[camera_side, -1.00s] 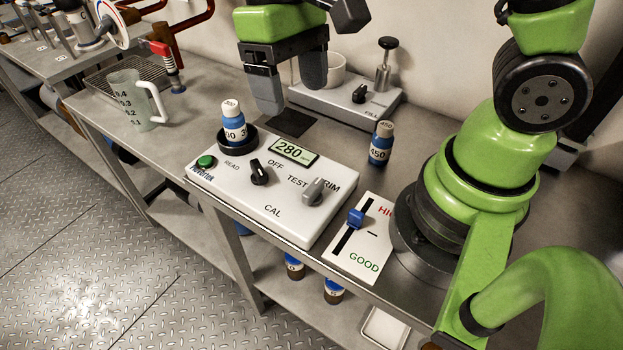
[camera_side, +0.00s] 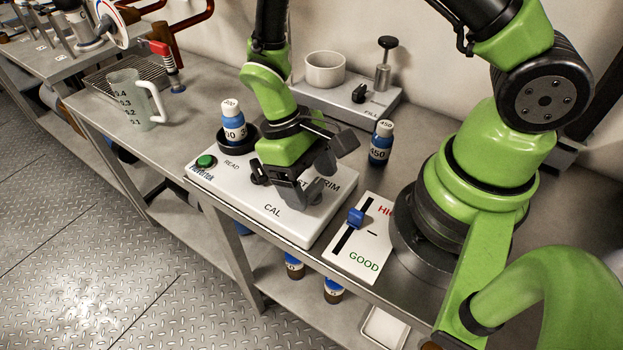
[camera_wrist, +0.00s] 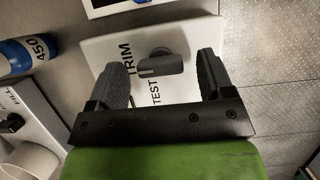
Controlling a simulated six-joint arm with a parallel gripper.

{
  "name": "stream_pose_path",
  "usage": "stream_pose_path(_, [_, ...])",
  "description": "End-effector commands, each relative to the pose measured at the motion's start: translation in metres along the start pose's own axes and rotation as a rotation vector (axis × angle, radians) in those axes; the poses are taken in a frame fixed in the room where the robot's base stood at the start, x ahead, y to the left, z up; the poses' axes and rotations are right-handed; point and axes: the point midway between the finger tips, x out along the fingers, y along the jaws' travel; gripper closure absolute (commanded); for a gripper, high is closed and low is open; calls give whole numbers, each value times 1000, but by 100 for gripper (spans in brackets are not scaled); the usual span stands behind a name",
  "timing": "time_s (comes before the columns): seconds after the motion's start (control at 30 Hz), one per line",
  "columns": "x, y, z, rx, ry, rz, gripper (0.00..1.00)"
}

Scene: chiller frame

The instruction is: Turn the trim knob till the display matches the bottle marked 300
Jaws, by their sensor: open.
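The trim knob (camera_wrist: 165,65) is a grey bar-shaped knob beside the word TRIM on the white meter box (camera_side: 272,224). In the wrist view it lies between the two fingers of my gripper (camera_wrist: 160,60), with a gap on each side. My gripper (camera_side: 304,194) is open and points down over the right part of the box.
A bottle marked 450 (camera_side: 381,143) stands behind the box at right. A slider panel (camera_side: 359,240) with HIGH and GOOD wording lies right of the box, its blue slider near the middle. A FILL station (camera_side: 345,98) with a white cup (camera_side: 324,69) stands behind.

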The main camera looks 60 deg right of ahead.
Motion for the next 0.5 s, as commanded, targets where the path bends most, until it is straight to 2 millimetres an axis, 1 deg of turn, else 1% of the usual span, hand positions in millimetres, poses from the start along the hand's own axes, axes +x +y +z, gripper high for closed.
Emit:
stream_pose_path(0.1, [6, 0, 0, 0, -1, 1, 26])
stream_pose_path(0.33, [7, 0, 0, 0, 1, 0, 26])
stream_pose_path(0.37, [6, 0, 0, 0, 1, 0, 28])
stream_pose_path(0.4, [6, 0, 0, 0, 1, 0, 37])
stream_pose_path(0.47, [6, 0, 0, 0, 1, 0, 51])
stream_pose_path(0.5, [6, 0, 0, 0, 1, 0, 60])
